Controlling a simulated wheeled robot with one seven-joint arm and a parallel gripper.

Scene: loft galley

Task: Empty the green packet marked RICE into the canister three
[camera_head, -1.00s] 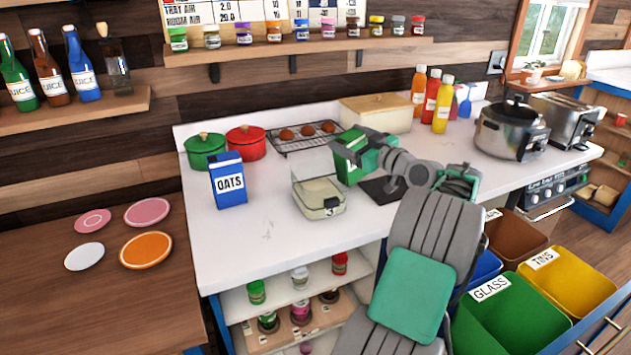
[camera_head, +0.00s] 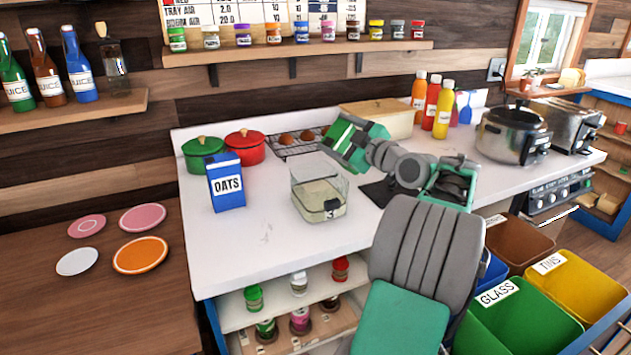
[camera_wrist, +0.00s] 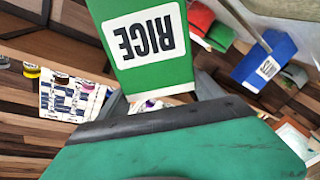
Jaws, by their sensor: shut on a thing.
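The green packet marked RICE (camera_wrist: 150,45) is held in my gripper (camera_wrist: 160,95); its lettering is upside down in the wrist view. In the head view the packet (camera_head: 342,137) is tilted, up and to the right of canister three. My gripper (camera_head: 362,150) is shut on it there, partly hidden by my arm. Canister three (camera_head: 320,207) is a clear square container with a dark "3" label, standing on the white counter. Pale contents show in its lower part, and its top looks open. The packet's mouth cannot be made out.
A blue OATS packet (camera_head: 227,184) stands left of the canister. Green (camera_head: 203,152) and red (camera_head: 246,147) pots, a rack of buns (camera_head: 290,140) and a cream box (camera_head: 385,118) are behind. Sauce bottles (camera_head: 431,105) stand back right. The counter's front left is clear.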

